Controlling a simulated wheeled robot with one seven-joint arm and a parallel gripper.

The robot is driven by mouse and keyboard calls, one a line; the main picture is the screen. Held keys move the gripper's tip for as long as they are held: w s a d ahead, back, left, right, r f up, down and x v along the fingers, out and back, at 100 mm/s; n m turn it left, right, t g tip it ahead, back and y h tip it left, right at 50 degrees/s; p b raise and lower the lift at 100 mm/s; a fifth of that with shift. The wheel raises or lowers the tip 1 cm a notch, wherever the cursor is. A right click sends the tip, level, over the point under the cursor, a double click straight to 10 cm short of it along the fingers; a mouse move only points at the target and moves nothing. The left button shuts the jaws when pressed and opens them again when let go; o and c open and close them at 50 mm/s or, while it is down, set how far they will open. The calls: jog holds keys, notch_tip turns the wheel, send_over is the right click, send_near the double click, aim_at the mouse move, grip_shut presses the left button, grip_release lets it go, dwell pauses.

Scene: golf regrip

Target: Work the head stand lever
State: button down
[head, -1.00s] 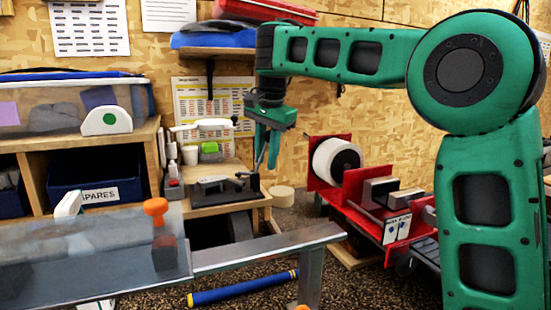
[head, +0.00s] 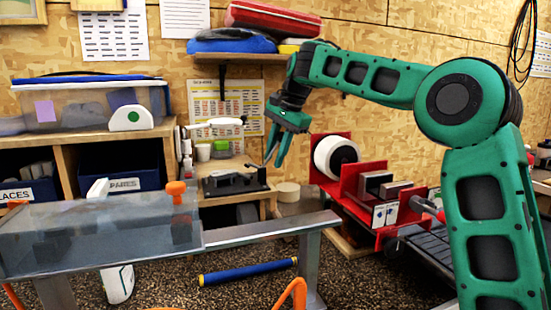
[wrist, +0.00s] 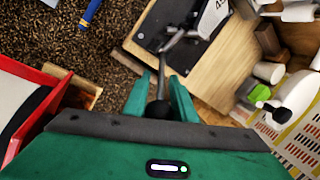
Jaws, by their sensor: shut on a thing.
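The head stand (head: 232,184) is a low black fixture on a small wooden bench in the head view. In the wrist view its black base (wrist: 158,22) lies on the wooden top, with a grey metal clamp piece and a thin lever rod (wrist: 162,82) reaching toward me. My gripper (head: 273,162) is at the right end of the stand, pointing down. In the wrist view my gripper (wrist: 161,92) has its two green fingers on either side of the lever's dark knob (wrist: 160,109), shut on it. The knob is partly hidden by the gripper body.
A red rack (head: 362,190) with a white roll stands right of the bench. A metal rail (head: 270,230) and a clear tank (head: 100,235) with an orange knob are in front. A blue tube (head: 248,271) lies on the speckled floor.

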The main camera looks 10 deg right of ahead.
jog(key=shift+w, duration=0.1)
jog(key=c, duration=1.6)
grip_release()
jog(key=shift+o, duration=0.2)
jog(key=v, duration=1)
jog(key=shift+d+r, duration=0.15)
jog(key=shift+r, duration=0.25)
